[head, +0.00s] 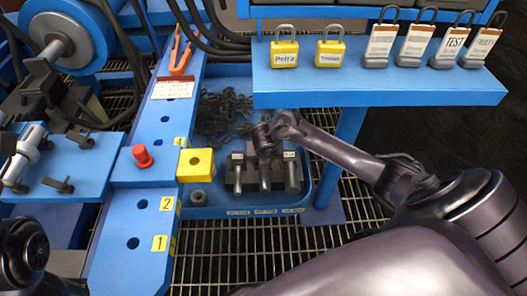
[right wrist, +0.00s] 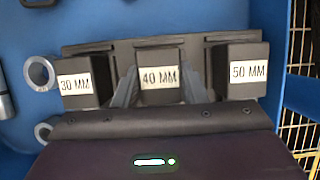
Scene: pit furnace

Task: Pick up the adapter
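Three dark grey adapters stand in a row in a rack on the blue tray. In the right wrist view their labels read 30 MM (right wrist: 83,96), 40 MM (right wrist: 160,55) and 50 MM (right wrist: 240,88). In the head view the rack (head: 264,188) is near the middle, partly under my right arm. My right gripper (right wrist: 160,88) points down at the 40 MM adapter, with one finger on each side of it. I cannot tell whether the fingers touch it. The 40 MM adapter is in line with its neighbours. Only part of my left arm shows, at the lower left; its gripper is out of view.
A blue shelf (head: 380,88) with padlocks and tags overhangs the right side. A pile of chain (head: 222,112) lies behind the rack. A yellow block (head: 195,165) and a red button (head: 142,156) are on the left. Metal grating lies in front.

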